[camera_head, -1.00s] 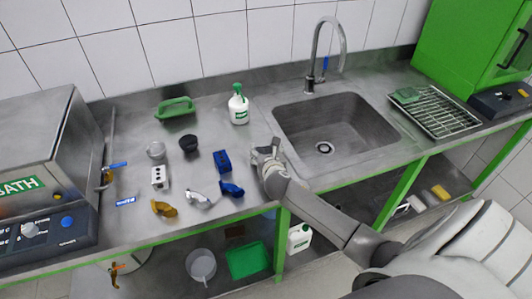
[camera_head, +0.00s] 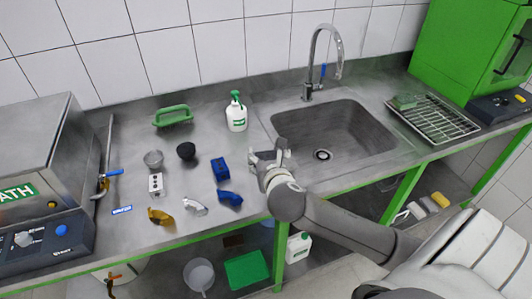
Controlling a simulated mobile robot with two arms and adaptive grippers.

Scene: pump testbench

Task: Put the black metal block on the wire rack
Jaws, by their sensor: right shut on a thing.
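My right gripper (camera_head: 268,158) is above the counter, between the blue block and the near left corner of the sink. It is shut on a small dark thing that I take for the black metal block; the fingers hide most of it and its shape is unclear. No other black block shows on the counter. The wire rack (camera_head: 446,128) lies on the counter right of the sink, well apart from the gripper. My left gripper is out of view.
The sink (camera_head: 335,135) and its tall faucet (camera_head: 311,75) stand between gripper and rack. Left of the gripper are a blue block (camera_head: 220,168), a spray bottle (camera_head: 236,114), a black cup (camera_head: 186,151) and several small fittings. A green cabinet (camera_head: 465,45) stands behind the rack.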

